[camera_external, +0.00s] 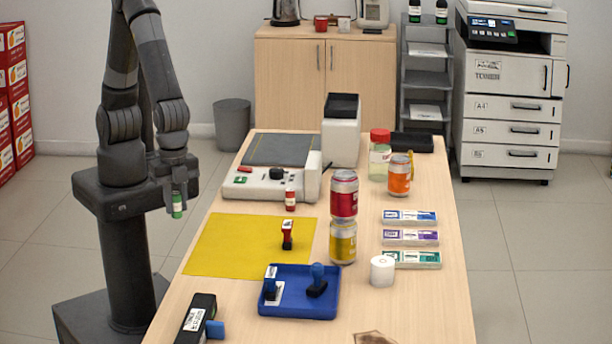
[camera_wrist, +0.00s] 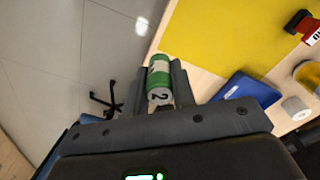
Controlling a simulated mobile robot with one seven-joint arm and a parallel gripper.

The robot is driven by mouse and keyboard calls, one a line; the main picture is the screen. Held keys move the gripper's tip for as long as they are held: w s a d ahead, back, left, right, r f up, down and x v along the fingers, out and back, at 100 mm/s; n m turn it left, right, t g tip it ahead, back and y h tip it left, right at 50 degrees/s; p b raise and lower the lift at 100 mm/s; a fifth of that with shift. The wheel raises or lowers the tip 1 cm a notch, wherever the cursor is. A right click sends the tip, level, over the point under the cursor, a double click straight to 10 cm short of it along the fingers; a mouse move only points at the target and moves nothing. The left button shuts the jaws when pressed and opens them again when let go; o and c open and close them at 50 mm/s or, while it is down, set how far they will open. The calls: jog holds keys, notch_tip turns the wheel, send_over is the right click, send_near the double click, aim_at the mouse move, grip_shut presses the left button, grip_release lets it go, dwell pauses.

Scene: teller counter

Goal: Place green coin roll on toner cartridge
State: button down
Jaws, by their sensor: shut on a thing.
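The green coin roll (camera_external: 177,206) is a small green cylinder with a pale band. My gripper (camera_external: 177,188) is shut on it and holds it off the left side of the table, above the floor. In the wrist view the roll (camera_wrist: 159,78) sits between the two fingers of my gripper (camera_wrist: 160,92). A black box with a white label and a blue end piece (camera_external: 197,319), which looks like the toner cartridge, lies at the table's near left corner, well apart from my gripper. Its label is too small to read surely.
A yellow mat (camera_external: 225,245) lies between my arm and a blue tray (camera_external: 328,302) with stamps. The wooden table (camera_external: 255,320) is bare beside the black box.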

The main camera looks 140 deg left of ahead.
jog(key=w+d+r+m, duration=0.2)
jog(key=w+d+m, duration=0.3)
jog(key=w+d, duration=1.2)
send_over(195, 305)
notch_tip(195, 305, down, 7)
jog(key=shift+a+r, duration=0.1)
jog(key=shift+r, duration=0.05)
jog(key=shift+f, duration=1.95)
jog(key=shift+f, duration=0.1)
jog(key=c, duration=1.2)
grip_release()
